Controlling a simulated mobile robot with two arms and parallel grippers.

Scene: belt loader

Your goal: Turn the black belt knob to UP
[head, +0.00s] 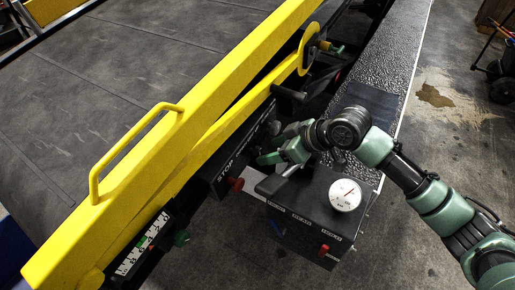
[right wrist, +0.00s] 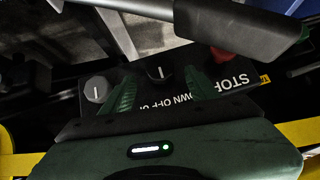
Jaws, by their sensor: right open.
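The black belt knob (right wrist: 160,73) shows in the right wrist view as a dark round knob with a white pointer line, nearly upright in the picture. It sits on a black panel (right wrist: 258,97) with white STOP and DOWN OFF UP lettering. My right gripper (right wrist: 161,88) is open, with one green finger on each side of the knob; I cannot tell whether they touch it. In the head view my right gripper (head: 274,150) is at the panel beside the yellow rail, and the knob is hard to make out there. My left gripper is not in view.
A grey knob (right wrist: 96,89) and a red stop button (right wrist: 222,54) flank the black knob. A black lever (right wrist: 240,28) juts close above. A black box with a white gauge (head: 345,195) stands near my right arm. The yellow rail (head: 190,110) runs along the belt.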

